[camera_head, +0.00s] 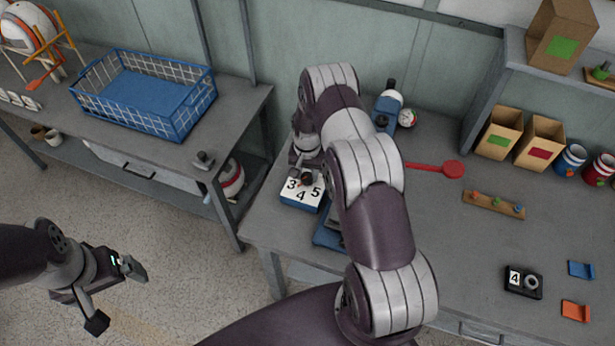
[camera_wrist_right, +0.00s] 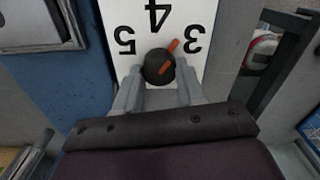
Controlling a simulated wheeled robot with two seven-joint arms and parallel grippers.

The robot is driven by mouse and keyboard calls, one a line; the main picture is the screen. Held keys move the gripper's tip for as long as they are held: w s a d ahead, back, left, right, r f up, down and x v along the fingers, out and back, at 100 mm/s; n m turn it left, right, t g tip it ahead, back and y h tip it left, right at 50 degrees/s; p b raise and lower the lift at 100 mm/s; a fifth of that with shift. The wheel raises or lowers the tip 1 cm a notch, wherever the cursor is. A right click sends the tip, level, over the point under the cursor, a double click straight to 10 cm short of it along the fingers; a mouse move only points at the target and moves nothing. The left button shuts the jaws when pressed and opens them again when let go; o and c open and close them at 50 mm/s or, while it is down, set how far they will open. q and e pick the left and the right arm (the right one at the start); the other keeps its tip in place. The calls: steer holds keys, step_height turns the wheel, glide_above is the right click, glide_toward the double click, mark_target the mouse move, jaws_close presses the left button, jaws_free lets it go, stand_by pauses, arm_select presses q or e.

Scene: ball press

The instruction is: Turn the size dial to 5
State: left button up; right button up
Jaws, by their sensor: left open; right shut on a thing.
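The size dial is a black knob (camera_wrist_right: 157,68) with an orange pointer on a white plate (camera_head: 301,194) marked 3, 4 and 5. In the right wrist view the plate appears upside down, and the pointer aims between the 4 and the 3. My right gripper (camera_wrist_right: 158,80) is shut on the knob, one finger on each side. In the head view my right gripper (camera_head: 305,172) is over the far edge of the plate, partly hidden by my arm. My left gripper (camera_head: 117,294) is open and empty over the floor at the lower left.
A small black block (camera_head: 523,282) showing a 4 lies on the right bench. A red paddle (camera_head: 450,168), a pegged wooden strip (camera_head: 493,204) and open boxes (camera_head: 500,133) are also there. A blue wire basket (camera_head: 145,92) stands on the left bench. My right arm hides the bench's middle.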

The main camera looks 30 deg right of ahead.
steer(key=n+b, duration=0.3)
steer(key=n, duration=0.1)
steer(key=shift+w+n, duration=0.15)
steer(key=shift+n, duration=0.15)
steer(key=n+b, duration=0.2)
steer(key=n, duration=0.2)
steer(key=shift+n, duration=0.3)
steer(key=n+b, duration=0.1)
steer(key=n, duration=0.3)
steer(key=shift+a+r+n+b, duration=0.1)
steer(key=shift+n+b, duration=0.2)
steer(key=n+b, duration=0.1)
steer(key=n, duration=0.4)
steer(key=shift+r, duration=0.1)
steer(key=o, duration=1)
steer(key=shift+o, duration=0.2)
steer(key=shift+a, duration=0.1)
